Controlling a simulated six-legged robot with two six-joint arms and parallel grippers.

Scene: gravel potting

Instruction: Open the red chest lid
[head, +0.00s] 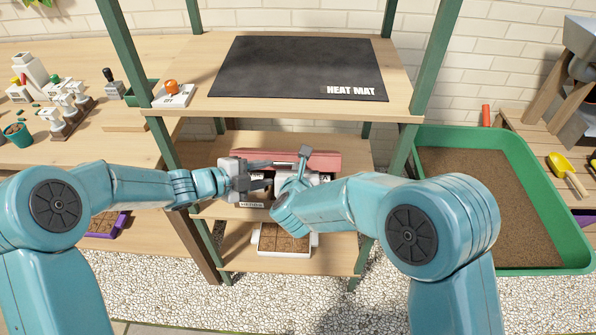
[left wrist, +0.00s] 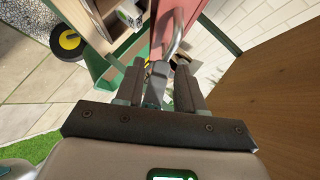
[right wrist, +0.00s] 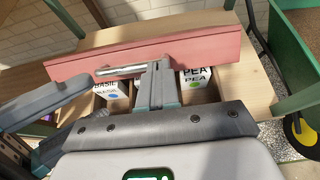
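The red chest lid (head: 318,160) is raised on the middle shelf. In the right wrist view the red lid (right wrist: 110,58) stands tilted up, with a metal bar handle (right wrist: 120,70) along its front. Seed packets (right wrist: 196,78) marked BASIL and PEA show below it inside the chest. My right gripper (right wrist: 155,80) has its fingers close together at the handle and looks shut on it. My left gripper (head: 262,172) is at the left front of the chest. In the left wrist view its fingers (left wrist: 160,85) are apart, with grey metal between or beyond them; no grip shows.
The shelf board with the black heat mat (head: 300,70) is above the chest. Green posts (head: 395,165) flank it. A tray of brown blocks (head: 285,241) sits on the shelf below. A green soil bin (head: 535,190) stands right; a wooden bench (head: 120,150) is left.

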